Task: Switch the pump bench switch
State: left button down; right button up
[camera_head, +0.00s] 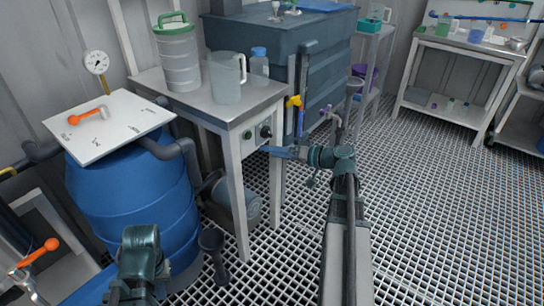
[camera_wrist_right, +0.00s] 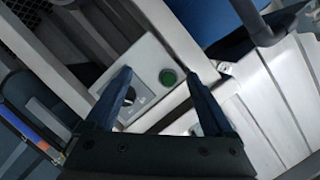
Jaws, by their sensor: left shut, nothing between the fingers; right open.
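The pump bench (camera_head: 200,99) is a steel-topped table with a light control panel (camera_head: 256,134) on its front. The panel carries a black rotary switch (camera_head: 265,131) and a green button (camera_head: 247,135). My right gripper (camera_head: 271,151) is open and empty, just in front of and below the panel. In the right wrist view its fingers (camera_wrist_right: 157,77) straddle part of the panel. The green button (camera_wrist_right: 168,77) shows between them. The black switch (camera_wrist_right: 122,104) is partly hidden by the left-hand finger. My left gripper (camera_head: 140,252) is low beside the blue barrel, its fingers hard to make out.
A blue barrel (camera_head: 130,195) with a white board (camera_head: 100,133) stands left. A large dark tank (camera_head: 270,50) is behind. The grated floor (camera_head: 440,190) is clear at right.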

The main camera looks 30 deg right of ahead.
aim_at(267, 133)
jog(key=s+d+m+t+h+b, duration=0.2)
jog(key=s+d+t+b, duration=0.15)
jog(key=d, duration=0.75)
pick_arm(q)
notch_tip(267, 133, down, 6)
jog(key=shift+r, duration=0.15)
pick_arm(e)
jog(key=x, duration=1.5)
jog(key=shift+f, duration=0.35)
jog(key=shift+a, duration=0.1)
